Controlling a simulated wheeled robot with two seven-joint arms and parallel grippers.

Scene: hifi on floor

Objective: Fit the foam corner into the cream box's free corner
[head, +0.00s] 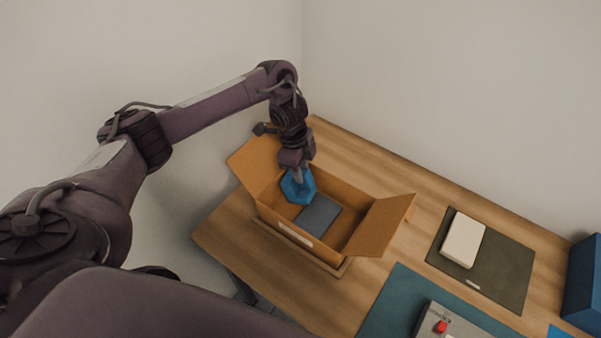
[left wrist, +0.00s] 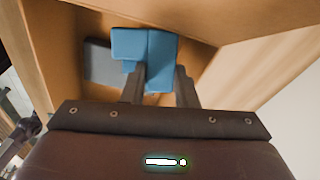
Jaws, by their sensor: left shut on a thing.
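The box (head: 284,228) is open, with its flaps folded out, and looks tan-brown rather than cream. It stands on the wooden table. My left gripper (head: 298,179) reaches down into its far-left end, shut on the blue foam corner (head: 295,190). In the left wrist view, the foam corner (left wrist: 129,42) shows at and beyond the fingertips of my left gripper (left wrist: 160,74). Whether the foam touches the box walls or floor is unclear. A flat dark grey thing (head: 318,214) lies on the box floor beside the foam. My right gripper is out of view.
Right of the box, a dark mat (head: 510,265) bears a cream-white block (head: 463,239). In front are a teal mat (head: 388,306) and a grey device with a red button (head: 440,327). A blue bin (head: 583,275) stands at the right edge. Walls rise behind the table.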

